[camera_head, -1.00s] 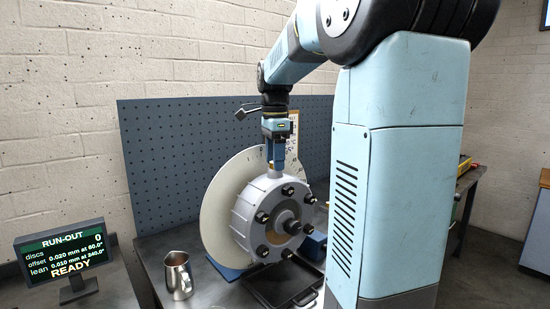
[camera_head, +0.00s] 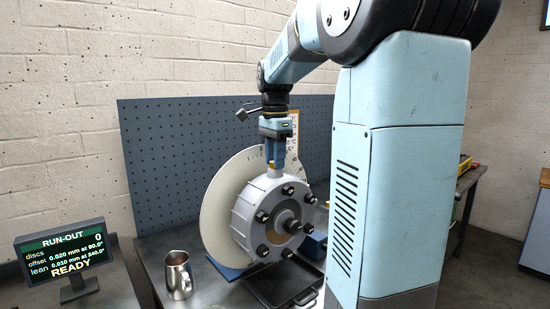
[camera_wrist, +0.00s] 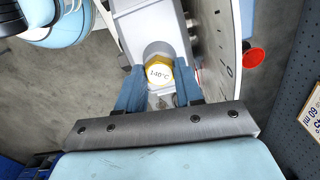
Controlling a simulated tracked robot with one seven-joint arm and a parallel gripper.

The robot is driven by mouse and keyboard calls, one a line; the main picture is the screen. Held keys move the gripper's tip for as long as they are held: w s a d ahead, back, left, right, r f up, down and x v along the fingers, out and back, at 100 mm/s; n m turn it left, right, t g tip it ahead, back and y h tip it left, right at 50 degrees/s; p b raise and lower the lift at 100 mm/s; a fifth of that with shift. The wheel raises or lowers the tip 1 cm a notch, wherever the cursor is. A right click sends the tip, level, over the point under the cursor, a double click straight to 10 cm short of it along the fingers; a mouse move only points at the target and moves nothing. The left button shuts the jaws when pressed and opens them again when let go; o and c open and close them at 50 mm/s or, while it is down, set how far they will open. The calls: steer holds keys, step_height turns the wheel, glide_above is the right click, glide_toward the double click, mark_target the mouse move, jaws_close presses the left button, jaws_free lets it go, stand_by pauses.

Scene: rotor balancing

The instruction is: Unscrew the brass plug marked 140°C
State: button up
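The brass plug marked 140°C (camera_wrist: 158,73) sits at the top of the grey rotor hub (camera_head: 250,212). Its white label faces up in the wrist view. My gripper (camera_wrist: 160,84) points down over the plug, with one blue finger on each side. The fingers appear closed against the plug's sides, with no clear gap. In the head view, my gripper (camera_head: 275,162) stands upright above the hub's top, and a little brass shows at the fingertips. The plug's lower part and thread are hidden, so I cannot tell how far it is screwed in.
A large pale disc (camera_head: 218,214) stands directly behind the hub. A black tray (camera_head: 270,285) lies below it, and a metal jug (camera_head: 178,275) stands at left. The run-out display (camera_head: 62,254) reads READY. A pegboard (camera_head: 160,150) closes off the back.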

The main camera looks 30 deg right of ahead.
jaws_close()
steer(key=n, duration=1.2)
steer(key=shift+r, duration=0.1)
steer(key=n, duration=0.3)
steer(key=shift+n, duration=1.7)
